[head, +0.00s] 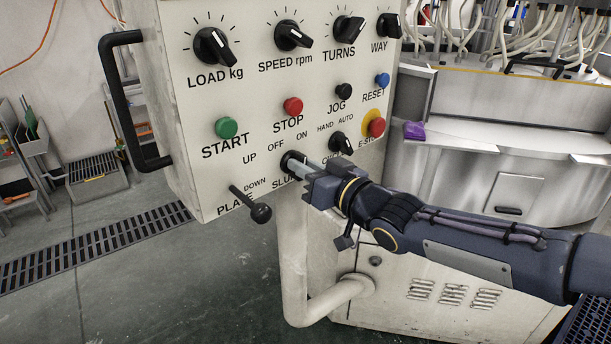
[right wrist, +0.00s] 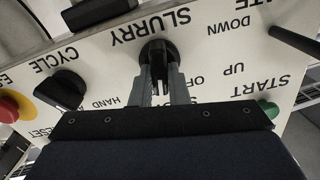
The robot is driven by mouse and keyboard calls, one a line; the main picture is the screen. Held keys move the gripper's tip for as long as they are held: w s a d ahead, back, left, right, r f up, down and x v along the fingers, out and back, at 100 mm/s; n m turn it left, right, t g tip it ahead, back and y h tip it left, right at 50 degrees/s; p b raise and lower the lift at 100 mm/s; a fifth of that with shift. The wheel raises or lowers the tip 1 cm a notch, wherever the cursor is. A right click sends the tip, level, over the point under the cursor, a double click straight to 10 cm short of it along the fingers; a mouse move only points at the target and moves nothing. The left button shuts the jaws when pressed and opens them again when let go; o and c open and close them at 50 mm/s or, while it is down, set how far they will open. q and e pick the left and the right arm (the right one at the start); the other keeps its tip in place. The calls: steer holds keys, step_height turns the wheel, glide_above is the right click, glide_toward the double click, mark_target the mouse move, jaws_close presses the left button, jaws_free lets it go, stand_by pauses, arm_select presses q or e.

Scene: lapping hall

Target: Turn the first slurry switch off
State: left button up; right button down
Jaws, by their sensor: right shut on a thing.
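The slurry switch (head: 289,157) is a black rotary knob low on the white control panel, with OFF and ON printed above it and a partly covered SLURRY label below. In the right wrist view the black knob (right wrist: 156,52) shows upside down beside the SLURRY label. My right gripper (head: 296,165) reaches in from the right and is shut on the knob. Its two grey fingers (right wrist: 160,86) lie on either side of the knob's grip. The fingers partly hide the knob, and I cannot tell whether it points to OFF or ON. My left gripper is not in view.
The black plate lever (head: 256,207) sticks out left of the switch. The cycle switch (head: 342,142) and red E-stop (head: 376,127) are to its right. The green start button (head: 226,128) and red stop button (head: 293,106) are above. A black handle (head: 122,100) stands at the panel's left edge.

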steer(key=shift+s+a+f+n+b, duration=0.1)
steer(key=shift+n+b, duration=0.95)
steer(key=shift+n, duration=0.95)
steer(key=shift+s+a+n+b, duration=0.1)
steer(key=shift+n+b, duration=0.95)
steer(key=shift+n, duration=1.25)
steer(key=c, duration=1.4)
jaws_free()
steer(key=shift+d, duration=0.1)
steer(key=p+v, duration=0.2)
steer(key=v, duration=0.5)
steer(key=shift+s+d, duration=0.2)
steer(key=shift+s, duration=0.1)
